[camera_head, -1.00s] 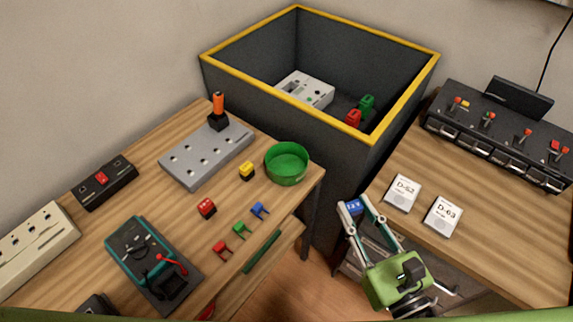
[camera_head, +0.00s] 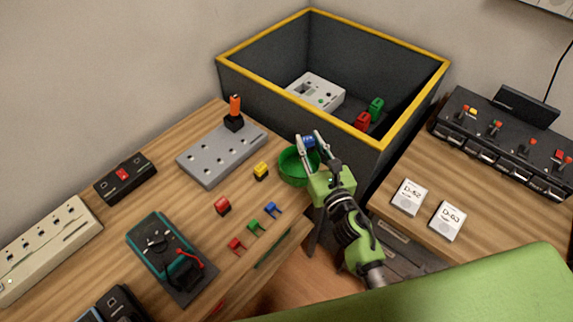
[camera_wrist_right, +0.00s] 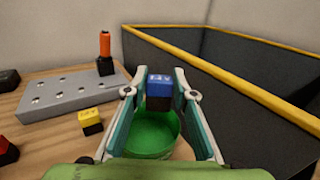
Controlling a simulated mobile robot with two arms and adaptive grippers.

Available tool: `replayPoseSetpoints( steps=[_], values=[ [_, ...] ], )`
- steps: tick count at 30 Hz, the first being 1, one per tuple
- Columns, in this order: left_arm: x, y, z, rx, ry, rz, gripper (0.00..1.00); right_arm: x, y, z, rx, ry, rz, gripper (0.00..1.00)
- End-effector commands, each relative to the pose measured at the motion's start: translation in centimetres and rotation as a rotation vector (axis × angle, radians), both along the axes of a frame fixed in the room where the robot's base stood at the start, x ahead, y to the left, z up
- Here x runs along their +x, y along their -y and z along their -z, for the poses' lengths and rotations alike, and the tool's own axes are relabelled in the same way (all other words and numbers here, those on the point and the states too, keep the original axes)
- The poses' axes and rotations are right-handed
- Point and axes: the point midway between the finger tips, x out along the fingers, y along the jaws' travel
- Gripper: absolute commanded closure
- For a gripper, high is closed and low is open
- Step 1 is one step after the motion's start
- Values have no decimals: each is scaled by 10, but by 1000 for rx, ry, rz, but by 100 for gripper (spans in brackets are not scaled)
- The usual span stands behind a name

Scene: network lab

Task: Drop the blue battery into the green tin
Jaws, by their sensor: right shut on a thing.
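The blue battery (camera_head: 308,142) has a blue top and a dark lower part. My right gripper (camera_head: 309,140) is shut on it. In the right wrist view the battery (camera_wrist_right: 159,91) sits between the two fingers, in the air above the green tin (camera_wrist_right: 152,137). The green tin (camera_head: 291,168) is round and open, on the right corner of the wooden table; the gripper partly covers it in the head view. In the wrist view its green inside shows, with nothing seen in it. My left gripper is not in view.
A large dark bin (camera_head: 262,100) with a yellow rim stands right behind the tin. A yellow block (camera_head: 261,171), a red block (camera_head: 223,206) and a grey holed plate (camera_head: 222,156) lie on the table (camera_head: 112,235). A second table (camera_head: 490,209) is at right.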

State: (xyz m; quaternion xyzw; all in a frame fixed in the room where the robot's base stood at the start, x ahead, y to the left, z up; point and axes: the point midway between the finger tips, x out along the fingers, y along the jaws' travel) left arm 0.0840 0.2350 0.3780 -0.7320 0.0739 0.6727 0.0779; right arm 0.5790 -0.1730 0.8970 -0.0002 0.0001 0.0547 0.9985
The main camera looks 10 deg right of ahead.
Motion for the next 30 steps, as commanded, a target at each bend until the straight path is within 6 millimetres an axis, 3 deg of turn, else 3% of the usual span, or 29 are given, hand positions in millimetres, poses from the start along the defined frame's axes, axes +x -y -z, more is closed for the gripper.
replayPoseSetpoints(
  steps=[18, 28, 29, 30],
  values=[
    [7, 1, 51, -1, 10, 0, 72, 1, 0, 59, 2, 0, 2, 99],
    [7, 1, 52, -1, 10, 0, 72, 1, 0, 59, 1, 0, 1, 99],
    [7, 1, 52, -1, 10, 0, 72, 1, 0, 59, 1, 0, 1, 68],
    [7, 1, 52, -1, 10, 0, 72, 1, 0, 59, 1, 0, 1, 57]
  ],
)
